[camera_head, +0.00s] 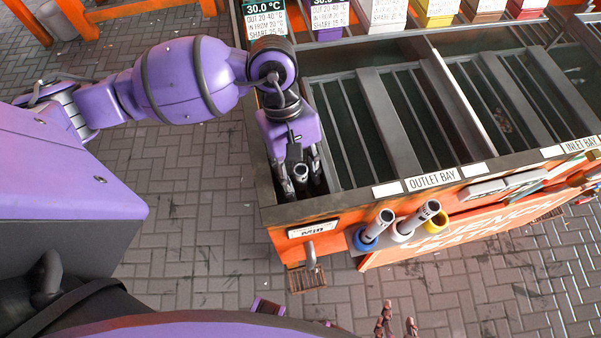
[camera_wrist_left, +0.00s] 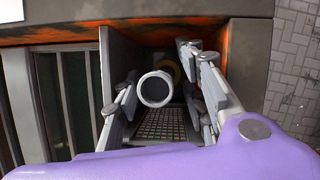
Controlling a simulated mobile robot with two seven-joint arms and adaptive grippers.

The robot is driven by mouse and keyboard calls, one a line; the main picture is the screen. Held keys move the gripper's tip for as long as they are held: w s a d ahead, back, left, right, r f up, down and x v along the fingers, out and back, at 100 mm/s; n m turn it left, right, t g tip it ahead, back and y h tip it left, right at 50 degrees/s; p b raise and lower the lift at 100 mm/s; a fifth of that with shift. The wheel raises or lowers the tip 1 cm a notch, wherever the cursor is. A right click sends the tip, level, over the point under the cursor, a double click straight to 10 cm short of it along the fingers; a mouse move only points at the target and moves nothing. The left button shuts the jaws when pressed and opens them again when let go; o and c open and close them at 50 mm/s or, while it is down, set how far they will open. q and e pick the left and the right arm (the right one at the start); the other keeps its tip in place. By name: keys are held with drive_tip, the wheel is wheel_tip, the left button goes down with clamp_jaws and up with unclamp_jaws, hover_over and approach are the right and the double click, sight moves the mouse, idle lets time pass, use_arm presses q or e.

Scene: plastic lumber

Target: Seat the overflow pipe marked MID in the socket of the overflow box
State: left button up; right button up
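The overflow box is the narrow corner compartment (camera_head: 318,188) of the tank; its grey wall (camera_wrist_left: 117,55) and perforated floor plate (camera_wrist_left: 160,126) show in the left wrist view. A grey pipe (camera_head: 300,171) stands about upright in it; its open round end (camera_wrist_left: 155,88) faces the wrist camera. My left gripper (camera_head: 301,178) reaches down into the box, open, with fingers on either side of the pipe and gaps visible. A yellow-orange ring shows partly behind the pipe; whether the pipe is in the socket is hidden. My right gripper's fingertips (camera_head: 397,323) show at the bottom edge, apart and empty.
An upside-down plate reading MID (camera_head: 312,229) is on the tank front. Slatted tank bays lie to the right. A small spout (camera_head: 311,256) juts from the front.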

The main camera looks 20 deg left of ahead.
use_arm(q)
drive_tip(key=shift+r, duration=0.25)
drive_tip(key=v, duration=1.2)
